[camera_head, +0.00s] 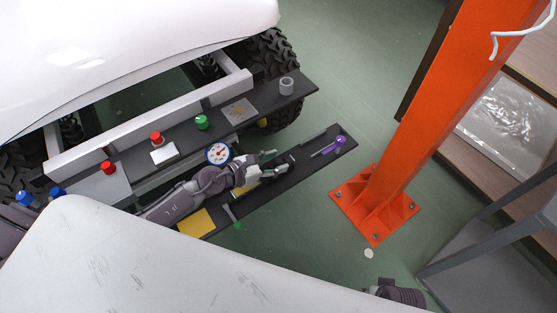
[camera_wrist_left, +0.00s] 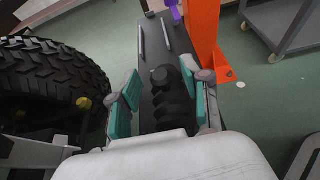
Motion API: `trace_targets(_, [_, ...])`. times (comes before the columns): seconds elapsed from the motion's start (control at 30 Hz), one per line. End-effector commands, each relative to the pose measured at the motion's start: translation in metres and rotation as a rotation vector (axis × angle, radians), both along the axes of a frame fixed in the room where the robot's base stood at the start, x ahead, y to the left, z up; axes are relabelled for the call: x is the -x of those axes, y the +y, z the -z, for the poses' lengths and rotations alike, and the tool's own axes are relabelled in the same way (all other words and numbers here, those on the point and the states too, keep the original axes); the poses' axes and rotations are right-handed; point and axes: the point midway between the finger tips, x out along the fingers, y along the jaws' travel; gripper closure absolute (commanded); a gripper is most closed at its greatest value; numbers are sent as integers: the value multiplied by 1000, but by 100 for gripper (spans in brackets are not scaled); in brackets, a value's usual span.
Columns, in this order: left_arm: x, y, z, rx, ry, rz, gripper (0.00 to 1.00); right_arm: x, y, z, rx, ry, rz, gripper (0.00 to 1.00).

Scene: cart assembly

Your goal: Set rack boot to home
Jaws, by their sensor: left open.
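The rack boot, a black ribbed bellows with a round end, shows in the left wrist view (camera_wrist_left: 172,103) on the long dark tray. My left gripper (camera_head: 279,161) is open over the tray in the head view. In the left wrist view its teal-padded fingers (camera_wrist_left: 160,85) stand on either side of the boot, with visible gaps. The boot's lower end is hidden by my white wrist housing. In the head view the boot is hard to make out against the dark tray. A grey arm part of mine is at the lower right; its fingers cannot be made out.
The dark tray (camera_head: 325,158) holds a purple-handled tool (camera_head: 339,142), thin rods, a yellow pad (camera_head: 196,223) and a green-tipped tool (camera_head: 237,225). A shelf with red, green and blue-capped parts, a dial gauge (camera_head: 218,153) and a grey ring (camera_head: 287,85) runs alongside. An orange post (camera_head: 410,125) stands right.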

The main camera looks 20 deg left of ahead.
Motion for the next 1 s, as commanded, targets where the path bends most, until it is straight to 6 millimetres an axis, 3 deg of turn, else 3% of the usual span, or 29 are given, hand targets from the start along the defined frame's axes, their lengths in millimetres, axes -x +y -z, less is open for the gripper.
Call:
trace_targets(0.43, [-10, -9, 5, 0, 0, 1, 52, -1, 0, -7, 0, -2, 1, 60])
trace_targets(0.47, [-10, -9, 5, 0, 0, 1, 54, -1, 0, -7, 0, -2, 1, 60])
trace_targets(0.73, [-10, -8, 5, 0, 0, 0, 99, -1, 0, -7, -1, -2, 1, 60])
trace_targets(1.0, [-10, -8, 5, 0, 0, 0, 100, -1, 0, -7, -1, -2, 1, 60])
